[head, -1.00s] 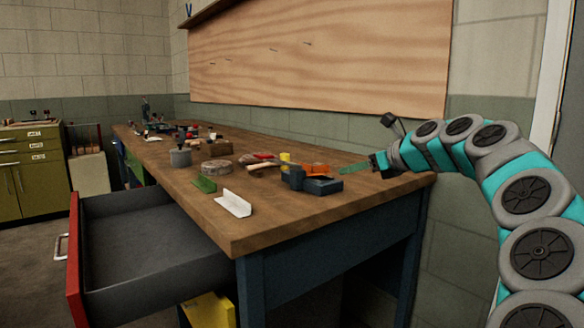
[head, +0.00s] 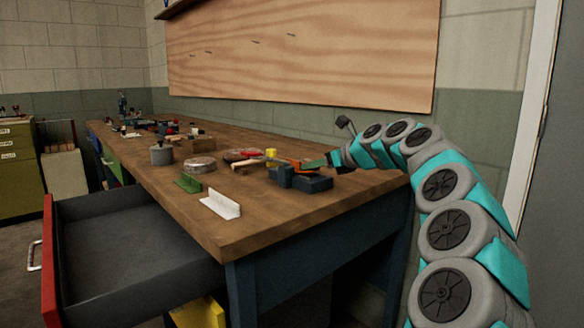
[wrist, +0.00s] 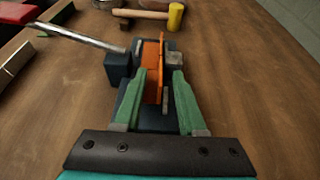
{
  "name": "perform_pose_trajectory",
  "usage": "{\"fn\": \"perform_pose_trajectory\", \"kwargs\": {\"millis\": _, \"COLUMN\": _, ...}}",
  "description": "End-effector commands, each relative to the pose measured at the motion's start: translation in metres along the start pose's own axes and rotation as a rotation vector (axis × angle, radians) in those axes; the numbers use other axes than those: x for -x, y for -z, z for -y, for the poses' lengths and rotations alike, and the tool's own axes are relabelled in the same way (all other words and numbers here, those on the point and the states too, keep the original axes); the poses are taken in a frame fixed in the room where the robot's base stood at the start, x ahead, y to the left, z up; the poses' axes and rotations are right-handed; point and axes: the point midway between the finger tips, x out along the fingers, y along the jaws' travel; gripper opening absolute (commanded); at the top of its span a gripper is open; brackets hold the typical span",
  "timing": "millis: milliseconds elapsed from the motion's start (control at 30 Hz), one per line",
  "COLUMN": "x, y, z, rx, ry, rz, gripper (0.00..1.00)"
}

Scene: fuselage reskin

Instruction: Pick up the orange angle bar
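The orange angle bar (wrist: 153,72) stands between the jaws of a dark blue vise (wrist: 117,68) in the wrist view. In the head view a little orange of the bar (head: 299,164) shows above the vise (head: 312,184). My gripper (wrist: 159,73) has two green fingers, open, one on each side of the bar's near end. A gap shows between each finger and the bar, clearer on the right. In the head view my gripper (head: 312,164) reaches in from the right, just above the vise, and partly hides the bar.
A metal rod (wrist: 80,38) sticks out left of the vise. A yellow-headed mallet (wrist: 150,14) lies beyond it. A white angle piece (head: 220,204) and a green one (head: 188,183) lie near the bench's front edge. An open drawer (head: 130,245) juts out below.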

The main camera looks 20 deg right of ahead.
Motion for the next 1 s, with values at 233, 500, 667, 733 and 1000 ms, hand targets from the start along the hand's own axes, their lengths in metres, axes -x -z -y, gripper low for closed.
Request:
{"fn": "perform_pose_trajectory", "kwargs": {"millis": 233, "x": -0.0011, "y": 0.0001, "z": 0.0000, "rx": 0.000, "ry": 0.000, "rz": 0.000, "gripper": 0.35}}
{"fn": "perform_pose_trajectory", "kwargs": {"millis": 500, "x": -0.0012, "y": 0.0004, "z": -0.0001, "rx": 0.000, "ry": -0.001, "rz": 0.000, "gripper": 0.05}}
{"fn": "perform_pose_trajectory", "kwargs": {"millis": 667, "x": -0.0012, "y": 0.0005, "z": -0.0001, "rx": 0.000, "ry": -0.001, "rz": 0.000, "gripper": 0.00}}
{"fn": "perform_pose_trajectory", "kwargs": {"millis": 733, "x": -0.0012, "y": 0.0005, "z": -0.0001, "rx": 0.000, "ry": -0.001, "rz": -0.001, "gripper": 0.00}}
{"fn": "perform_pose_trajectory", "kwargs": {"millis": 1000, "x": -0.0012, "y": 0.0006, "z": -0.0002, "rx": -0.001, "ry": -0.001, "rz": -0.001, "gripper": 0.00}}
